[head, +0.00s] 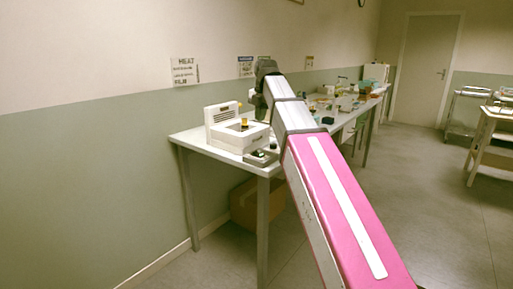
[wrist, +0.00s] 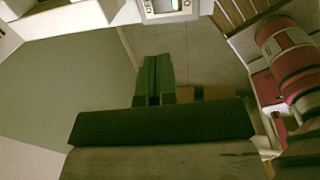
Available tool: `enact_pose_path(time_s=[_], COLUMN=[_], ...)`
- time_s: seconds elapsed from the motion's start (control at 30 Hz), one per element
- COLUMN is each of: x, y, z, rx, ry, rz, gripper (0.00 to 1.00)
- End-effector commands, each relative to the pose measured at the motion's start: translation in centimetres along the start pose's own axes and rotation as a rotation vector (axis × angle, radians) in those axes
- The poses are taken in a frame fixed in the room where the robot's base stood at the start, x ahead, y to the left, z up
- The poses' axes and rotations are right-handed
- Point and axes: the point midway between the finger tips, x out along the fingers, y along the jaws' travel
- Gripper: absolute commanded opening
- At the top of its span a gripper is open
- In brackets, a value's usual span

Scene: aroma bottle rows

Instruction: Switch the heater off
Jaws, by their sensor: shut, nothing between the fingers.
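A white boxy apparatus (head: 240,135) with a raised back panel stands at the near end of the long table, below a wall sign reading HEAT. It looks like the heater. A small grey unit with a dark top (head: 261,158) sits at its front right corner. In the wrist view, a pale device with a small screen and buttons (wrist: 168,14) shows at the top edge; I cannot tell which unit it is. My gripper (wrist: 152,58) is shut and empty, apart from that device. In the head view my raised arm hides the gripper's fingers.
The long table (head: 190,136) runs back along the wall, with bottles and small items farther along. A cardboard box (head: 245,200) lies beneath it. The floor (head: 420,190) between is clear.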

Motion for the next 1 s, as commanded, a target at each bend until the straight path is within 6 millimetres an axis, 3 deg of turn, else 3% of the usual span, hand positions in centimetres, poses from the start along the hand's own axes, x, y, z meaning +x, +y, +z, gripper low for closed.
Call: enact_pose_path(time_s=[0.27, 0.8, 1.0], x=[1.5, 10.3, 12.7], y=[-0.1, -0.1, 0.0], z=[0.0, -0.1, 0.0], rx=[0.001, 0.001, 0.002], ry=[0.001, 0.001, 0.000], rz=[-0.001, -0.001, -0.001], gripper=[0.00, 0.00, 0.00])
